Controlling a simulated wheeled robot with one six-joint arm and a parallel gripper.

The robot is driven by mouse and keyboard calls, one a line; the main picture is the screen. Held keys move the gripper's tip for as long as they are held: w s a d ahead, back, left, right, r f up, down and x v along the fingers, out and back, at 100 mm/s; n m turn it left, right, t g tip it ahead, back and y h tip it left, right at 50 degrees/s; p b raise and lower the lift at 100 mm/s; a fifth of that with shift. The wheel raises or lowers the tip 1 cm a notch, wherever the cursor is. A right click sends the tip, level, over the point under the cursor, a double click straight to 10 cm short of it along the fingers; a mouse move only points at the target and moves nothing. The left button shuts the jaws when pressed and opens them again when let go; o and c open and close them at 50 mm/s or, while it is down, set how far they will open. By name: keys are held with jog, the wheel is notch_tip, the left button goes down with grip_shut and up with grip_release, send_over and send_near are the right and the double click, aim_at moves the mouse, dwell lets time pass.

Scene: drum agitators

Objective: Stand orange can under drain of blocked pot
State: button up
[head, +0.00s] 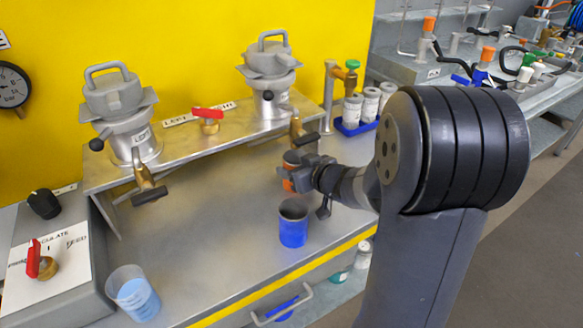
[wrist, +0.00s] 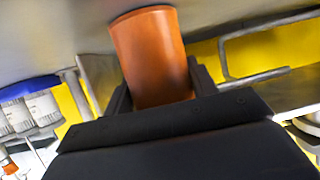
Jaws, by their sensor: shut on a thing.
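The orange can (head: 288,185) is in my gripper (head: 296,176), mostly covered by it in the head view. In the wrist view the orange can (wrist: 148,55) sits between the two dark fingers. Two grey lidded pots stand on a raised metal shelf: the left pot (head: 122,105) and the right pot (head: 270,70). The left pot's drain tap (head: 146,182) and the right pot's drain tap (head: 297,126) hang at the shelf's front edge. The can is just below the right drain; whether it touches the bench is unclear. I cannot tell which pot is blocked.
A blue can (head: 293,228) stands on the bench close in front of my gripper. A beaker of blue liquid (head: 135,295) is at the front left. A blue rack with white jars (head: 355,126) is behind at the right. The bench (head: 220,220) middle is clear.

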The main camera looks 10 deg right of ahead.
jog(key=shift+f, duration=0.2)
jog(key=o, duration=1)
jog(key=shift+r, duration=0.1)
jog(key=shift+r, duration=0.25)
jog(key=shift+p+v, duration=2)
jog(key=shift+v, duration=4.05)
jog(key=shift+f, duration=0.2)
